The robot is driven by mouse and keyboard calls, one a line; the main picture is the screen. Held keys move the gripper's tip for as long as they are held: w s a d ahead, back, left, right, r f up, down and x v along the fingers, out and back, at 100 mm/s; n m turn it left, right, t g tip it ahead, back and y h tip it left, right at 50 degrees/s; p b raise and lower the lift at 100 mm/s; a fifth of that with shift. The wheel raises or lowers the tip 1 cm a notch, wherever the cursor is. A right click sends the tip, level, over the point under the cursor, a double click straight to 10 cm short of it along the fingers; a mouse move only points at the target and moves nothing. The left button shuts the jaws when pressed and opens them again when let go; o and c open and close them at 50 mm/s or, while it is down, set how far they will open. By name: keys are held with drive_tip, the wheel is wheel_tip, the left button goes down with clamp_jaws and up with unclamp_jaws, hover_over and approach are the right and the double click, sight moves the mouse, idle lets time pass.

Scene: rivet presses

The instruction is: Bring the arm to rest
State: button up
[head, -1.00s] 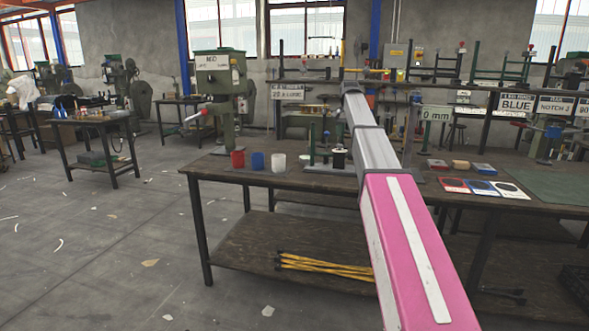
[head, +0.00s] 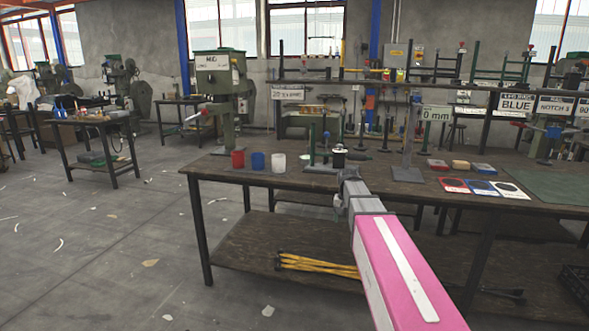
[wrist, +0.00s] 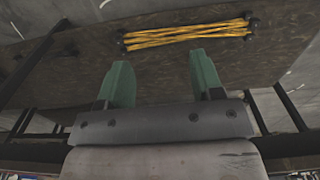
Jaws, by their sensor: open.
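My arm reaches out from the lower right in the head view, with a pink link and grey end section in front of the workbench (head: 225,172). In the head view my fingertips cannot be made out. In the wrist view my gripper (wrist: 160,85) shows two green fingers spread apart with nothing between them. Beyond the fingers lies the bench's lower shelf, with a bundle of yellow rods (wrist: 185,33) on it. The gripper is apart from the rods.
Coloured cards (head: 481,187) lie at the right. A dark crate (head: 576,285) is at lower right. The floor at left is mostly clear.

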drive_tip(key=s+f+n, duration=0.1)
drive_tip(key=s+f, duration=0.6)
drive_tip(key=s, duration=0.4)
drive_tip(key=s+a+f+n, duration=0.1)
drive_tip(key=s+f, duration=0.7)
drive_tip(key=s, duration=0.3)
drive_tip(key=shift+f+n, duration=0.25)
drive_tip(key=shift+n, duration=0.05)
